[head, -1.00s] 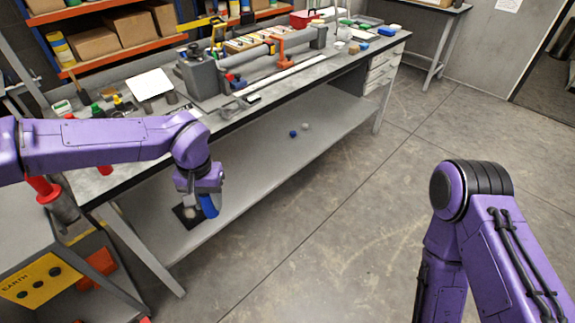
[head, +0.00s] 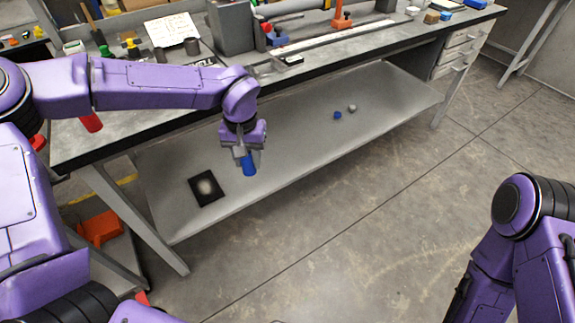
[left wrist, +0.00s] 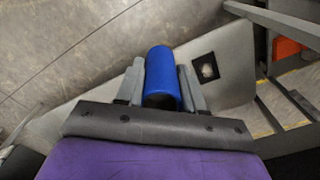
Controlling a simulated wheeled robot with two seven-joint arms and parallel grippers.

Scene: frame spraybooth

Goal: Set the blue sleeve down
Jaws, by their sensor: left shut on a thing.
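The blue sleeve (head: 249,165) is a short blue cylinder. My left gripper (head: 244,156) is shut on it and holds it in front of the bench's lower shelf. In the left wrist view the sleeve (left wrist: 162,76) sits between the two grey fingers of my left gripper (left wrist: 161,85), with its far end sticking out past them. A black square mat (head: 207,189) with a pale round patch lies on the lower shelf, left of and below the sleeve in the head view. The mat (left wrist: 205,68) also shows in the left wrist view, right of the sleeve and apart from it. My right gripper is out of view.
The grey lower shelf (head: 300,140) is mostly clear, with a small blue piece (head: 337,115) and a small pale piece (head: 352,108) farther right. The benchtop edge (head: 330,73) overhangs it. A slanted bench leg (head: 135,220) stands at the left. An orange part (head: 100,228) lies beyond it.

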